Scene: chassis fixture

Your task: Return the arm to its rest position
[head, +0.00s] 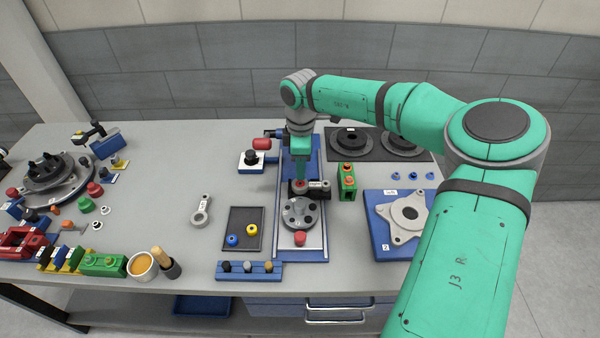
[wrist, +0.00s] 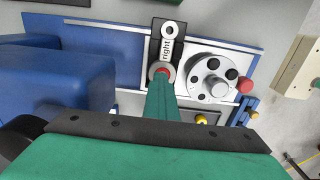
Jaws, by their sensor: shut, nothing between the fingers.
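My green arm reaches in from the right in the head view and its wrist points down over the blue fixture (head: 313,240). My gripper (head: 300,180) is shut and empty, low over the far part of the fixture. In the wrist view its narrow green fingers (wrist: 162,82) end at a red-centred grey ring (wrist: 163,68). I cannot tell whether they touch it. A part labelled "right" (wrist: 167,45) extends from that ring on a black block. A grey round disc with holes (head: 299,213) sits nearer on the fixture, beside the fingers.
A green block (head: 347,182) stands close right of my gripper. A blue plate with a silver flange (head: 383,240) and a dark mat with round discs (head: 341,152) lie right. The table's left middle is mostly clear.

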